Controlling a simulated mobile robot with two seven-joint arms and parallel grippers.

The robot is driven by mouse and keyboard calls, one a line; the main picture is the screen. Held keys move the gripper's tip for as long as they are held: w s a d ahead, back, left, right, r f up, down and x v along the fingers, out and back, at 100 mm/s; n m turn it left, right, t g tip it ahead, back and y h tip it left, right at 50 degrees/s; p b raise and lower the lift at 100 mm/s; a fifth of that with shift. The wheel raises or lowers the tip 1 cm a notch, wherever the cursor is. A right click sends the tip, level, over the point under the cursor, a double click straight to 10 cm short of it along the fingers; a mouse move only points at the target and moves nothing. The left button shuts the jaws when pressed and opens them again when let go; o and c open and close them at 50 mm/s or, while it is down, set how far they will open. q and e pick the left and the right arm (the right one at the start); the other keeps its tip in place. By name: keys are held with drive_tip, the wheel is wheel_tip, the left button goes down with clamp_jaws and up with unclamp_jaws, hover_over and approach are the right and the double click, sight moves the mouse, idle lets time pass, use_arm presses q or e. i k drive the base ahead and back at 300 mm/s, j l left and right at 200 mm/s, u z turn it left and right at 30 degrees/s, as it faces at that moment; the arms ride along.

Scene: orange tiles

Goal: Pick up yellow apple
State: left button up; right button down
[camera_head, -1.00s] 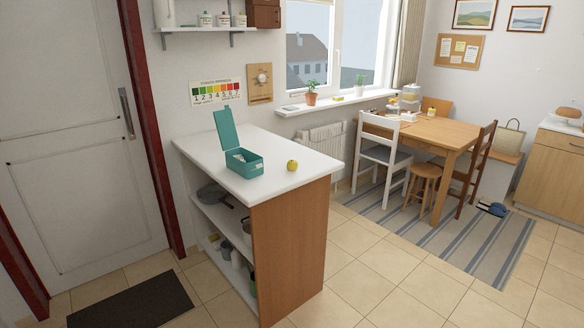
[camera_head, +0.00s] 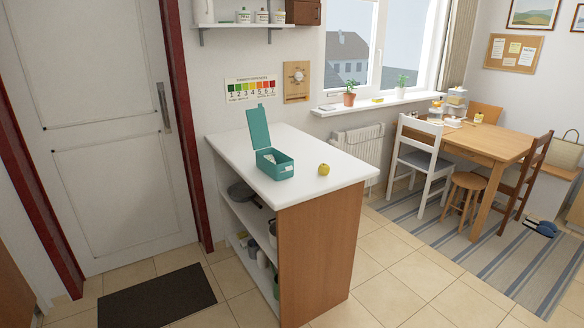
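A small yellow apple (camera_head: 324,169) rests on the white top of the counter (camera_head: 305,190). It lies to the right of an open teal box (camera_head: 275,165) whose lid stands upright, with a clear gap between them. The apple is in full view, and nothing covers it. Neither of my grippers shows in the head view.
The counter has open shelves with pots (camera_head: 244,191) on its left side and a wooden end panel (camera_head: 320,250). A dark mat (camera_head: 156,297) lies before the door. Tiled floor (camera_head: 400,285) is free right of the counter. A dining table (camera_head: 490,142) with chairs stands further right.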

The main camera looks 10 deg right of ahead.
sight(324, 169)
drive_tip(key=i+l+u, duration=0.15)
drive_tip(key=l, duration=0.25)
drive_tip(key=i+l+u, duration=0.15)
drive_tip(key=l, duration=0.3)
drive_tip(key=i+l+u, duration=0.15)
drive_tip(key=l, duration=0.25)
drive_tip(key=i+l+u, duration=0.15)
drive_tip(key=l, duration=0.3)
drive_tip(key=i+l, duration=0.1)
drive_tip(key=l, duration=0.55)
drive_tip(key=i+l, duration=0.15)
drive_tip(key=l, duration=0.55)
drive_tip(key=i+l+u, duration=0.1)
drive_tip(key=l, duration=0.55)
drive_tip(key=i+l, duration=0.1)
drive_tip(key=l, duration=0.6)
